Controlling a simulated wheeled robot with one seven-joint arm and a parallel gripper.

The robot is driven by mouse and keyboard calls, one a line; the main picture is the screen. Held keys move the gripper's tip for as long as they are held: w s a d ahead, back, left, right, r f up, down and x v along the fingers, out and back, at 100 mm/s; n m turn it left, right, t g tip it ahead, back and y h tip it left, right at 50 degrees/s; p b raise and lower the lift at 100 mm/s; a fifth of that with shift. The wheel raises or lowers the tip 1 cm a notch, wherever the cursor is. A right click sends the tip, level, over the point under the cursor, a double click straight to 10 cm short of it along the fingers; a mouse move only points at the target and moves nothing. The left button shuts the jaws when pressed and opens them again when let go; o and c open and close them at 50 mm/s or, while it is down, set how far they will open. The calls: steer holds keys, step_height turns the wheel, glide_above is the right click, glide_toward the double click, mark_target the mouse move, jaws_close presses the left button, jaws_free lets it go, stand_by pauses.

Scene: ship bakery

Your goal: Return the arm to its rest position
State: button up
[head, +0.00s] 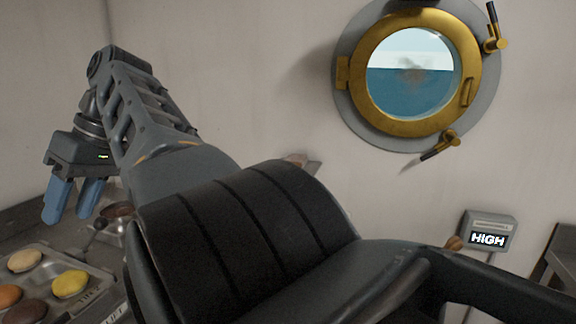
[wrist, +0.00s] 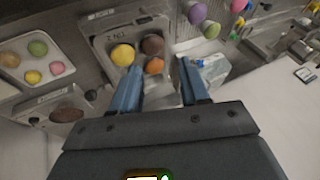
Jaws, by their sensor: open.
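My gripper (head: 74,200) is raised at the left of the head view, with its two blue fingers pointing down, apart and empty. My dark arm reaches across the middle of the head view and hides much of the counter. In the wrist view my gripper (wrist: 160,92) is open. Its fingers lie in front of a metal tray (wrist: 98,52) that holds yellow, brown and orange round pieces. Nothing shows between the fingertips as held.
A tray (head: 98,308) of round pieces sits at lower left. Another tray (wrist: 12,92) with coloured pieces is at left in the wrist view. A brass porthole (head: 357,72) and a sign reading HIGH (head: 488,239) are on the wall.

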steer(key=w+d+f+m+t+y, duration=0.15)
steer(key=d+f, duration=0.25)
steer(key=f, duration=0.6)
steer(key=w+d+f+m+t, duration=0.15)
steer(key=d+f, duration=0.25)
steer(key=f, duration=0.6)
steer(key=w+d+f+m+t, duration=0.15)
steer(key=d+f, duration=0.25)
steer(key=f, duration=0.6)
steer(key=s+d+f+m+t, duration=0.2)
steer(key=s+d+f, duration=0.3)
steer(key=d+f, duration=0.35)
steer(key=s+d+f+m+t, duration=0.3)
steer(key=s+d+f, duration=0.35)
steer(key=d, duration=0.35)
steer(key=s+d+r+m+t+h+b, duration=0.1)
steer(key=s+d+m+t+h, duration=0.3)
steer(key=s+d, duration=1.25)
steer(key=s+d+r+m+t+h, duration=0.1)
steer(key=s+d+r, duration=0.3)
steer(key=s+r, duration=0.5)
steer(key=s+d+r+t+h, duration=0.1)
steer(key=s+d+r+t, duration=0.2)
steer(key=s+r, duration=0.6)
step_height(320, 180, up, 4)
steer(key=shift+d+r+m, duration=0.25)
steer(key=shift+d+m, duration=0.1)
steer(key=shift+d, duration=0.15)
